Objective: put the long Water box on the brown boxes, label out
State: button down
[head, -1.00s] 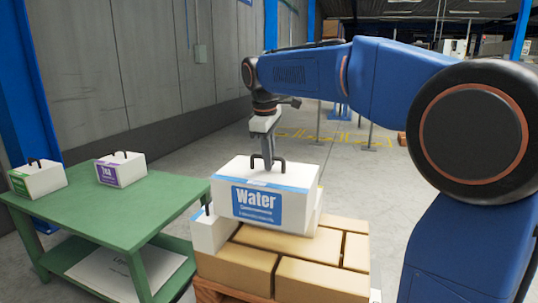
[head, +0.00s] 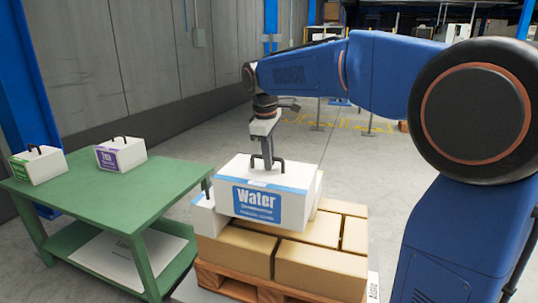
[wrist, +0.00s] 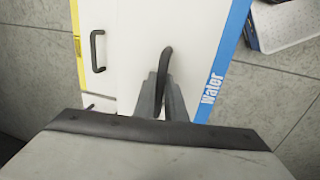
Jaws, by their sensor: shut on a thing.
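The long Water box (head: 285,205) is white with a blue stripe and a blue Water label facing the head camera. My gripper (head: 266,165) is shut on its dark top handle; the wrist view shows the fingers (wrist: 165,95) around the handle (wrist: 166,62) and the Water lettering (wrist: 210,88) at right. The box is level over the back left of the brown boxes (head: 312,262). I cannot tell whether it touches them. A smaller white box (head: 205,220) stands at its left, partly hidden. More white shows behind its right end.
The brown boxes lie on a wooden pallet (head: 240,288), their front right top clear. A green table (head: 105,195) at left bears a green-labelled box (head: 40,167) and a purple-labelled Tea box (head: 121,155). Another handled box (wrist: 98,50) shows in the wrist view.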

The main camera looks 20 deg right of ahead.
jog(key=shift+f, duration=5.75)
jog(key=c, duration=1.7)
grip_release()
jog(key=shift+c, duration=0.2)
